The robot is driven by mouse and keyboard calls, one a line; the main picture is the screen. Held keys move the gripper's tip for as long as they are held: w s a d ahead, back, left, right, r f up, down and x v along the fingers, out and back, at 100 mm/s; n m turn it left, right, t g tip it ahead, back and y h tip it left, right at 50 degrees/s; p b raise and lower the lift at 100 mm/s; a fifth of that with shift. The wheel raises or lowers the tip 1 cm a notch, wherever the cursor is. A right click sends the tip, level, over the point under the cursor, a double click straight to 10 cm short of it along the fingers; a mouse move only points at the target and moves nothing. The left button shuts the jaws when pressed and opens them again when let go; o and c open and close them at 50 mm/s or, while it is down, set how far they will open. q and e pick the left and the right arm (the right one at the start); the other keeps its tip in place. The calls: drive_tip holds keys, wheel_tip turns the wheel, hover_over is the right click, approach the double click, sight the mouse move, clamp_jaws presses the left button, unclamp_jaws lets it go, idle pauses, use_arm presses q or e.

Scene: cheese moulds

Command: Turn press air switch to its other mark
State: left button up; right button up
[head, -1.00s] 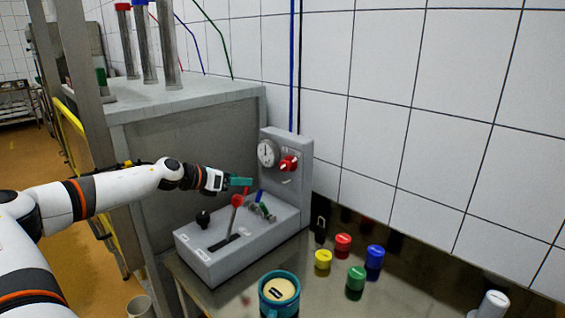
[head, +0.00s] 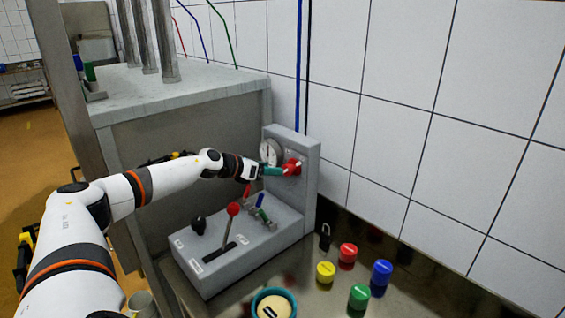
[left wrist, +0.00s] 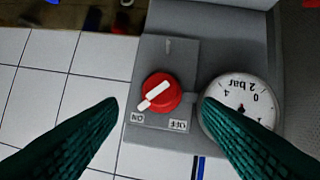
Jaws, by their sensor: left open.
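The press air switch is a red round knob (head: 293,165) with a white bar, on the upright grey panel of the control box. In the left wrist view the knob (left wrist: 162,92) sits centrally, upside down. Its white bar slants, its lower-left end toward the ON mark (left wrist: 137,117); the OFF mark (left wrist: 179,125) is to the right. My left gripper (head: 279,171) is at the knob in the head view. Its teal fingers are open, one on each side of the knob in the wrist view, with visible gaps. I cannot tell whether they touch it. My right gripper is out of view.
A pressure gauge (left wrist: 241,104) sits close beside the knob, partly behind one finger. Below are a red-knobbed lever (head: 232,210), a black knob (head: 198,223) and small coloured levers. Coloured caps, including a yellow one (head: 326,271), stand on the bench to the right.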

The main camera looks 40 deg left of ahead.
sight(285, 170)
use_arm(q)
drive_tip(key=p+x, duration=0.1)
drive_tip(key=x, duration=0.4)
drive_tip(key=shift+a, duration=0.1)
drive_tip(key=shift+w+f, duration=0.15)
drive_tip(key=shift+w, duration=0.2)
drive_tip(key=shift+w+f, duration=0.1)
drive_tip(key=shift+w, duration=0.15)
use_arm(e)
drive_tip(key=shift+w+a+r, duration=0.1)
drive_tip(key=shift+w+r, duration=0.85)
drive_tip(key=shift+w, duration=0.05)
use_arm(q)
drive_tip(key=shift+f, duration=0.1)
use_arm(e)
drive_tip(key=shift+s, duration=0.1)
use_arm(q)
drive_tip(key=c, duration=1)
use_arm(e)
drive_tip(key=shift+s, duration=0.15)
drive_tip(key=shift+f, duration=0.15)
